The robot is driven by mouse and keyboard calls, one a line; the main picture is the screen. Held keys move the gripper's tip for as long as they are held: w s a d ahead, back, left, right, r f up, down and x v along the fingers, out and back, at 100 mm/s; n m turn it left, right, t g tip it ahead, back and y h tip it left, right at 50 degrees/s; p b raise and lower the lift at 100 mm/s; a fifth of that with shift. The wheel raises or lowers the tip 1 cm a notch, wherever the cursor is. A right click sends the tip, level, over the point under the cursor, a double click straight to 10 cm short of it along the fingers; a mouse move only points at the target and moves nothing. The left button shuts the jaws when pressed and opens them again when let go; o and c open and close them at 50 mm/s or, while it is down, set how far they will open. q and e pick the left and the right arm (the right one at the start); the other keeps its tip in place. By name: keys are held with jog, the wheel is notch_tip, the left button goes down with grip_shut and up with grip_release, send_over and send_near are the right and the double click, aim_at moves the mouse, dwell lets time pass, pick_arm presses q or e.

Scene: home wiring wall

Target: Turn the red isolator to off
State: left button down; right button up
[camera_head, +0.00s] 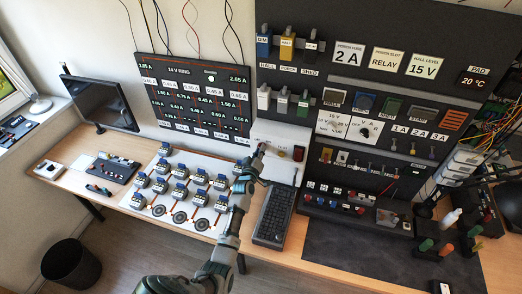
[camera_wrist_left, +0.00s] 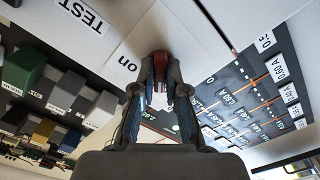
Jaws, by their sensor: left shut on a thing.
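My left gripper (camera_head: 260,150) reaches up from the bottom of the head view to the pale panel below the dark wall board. In the left wrist view the gripper's fingers (camera_wrist_left: 161,86) are closed around the red isolator (camera_wrist_left: 160,58), with its red end showing between the fingertips. A white label reading "on" (camera_wrist_left: 128,65) lies beside it. In the head view the isolator is largely hidden behind the gripper, so its exact angle cannot be told. My right gripper is not in view.
A black keyboard (camera_head: 273,214) lies below on the desk. Several blue-topped blocks stand on a white board (camera_head: 150,205) to the left.

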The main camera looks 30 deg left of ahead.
pick_arm(q)
jog(key=shift+a+r+n, duration=0.25)
jog(key=shift+r+n, duration=0.15)
jog(key=shift+r, duration=0.15)
jog(key=c, duration=1.2)
grip_release()
jog(key=shift+s, duration=0.1)
jog(key=v, duration=1.1)
jog(key=shift+s+d+f, duration=0.2)
jog(key=shift+s+f, duration=0.15)
jog(key=shift+s, duration=0.05)
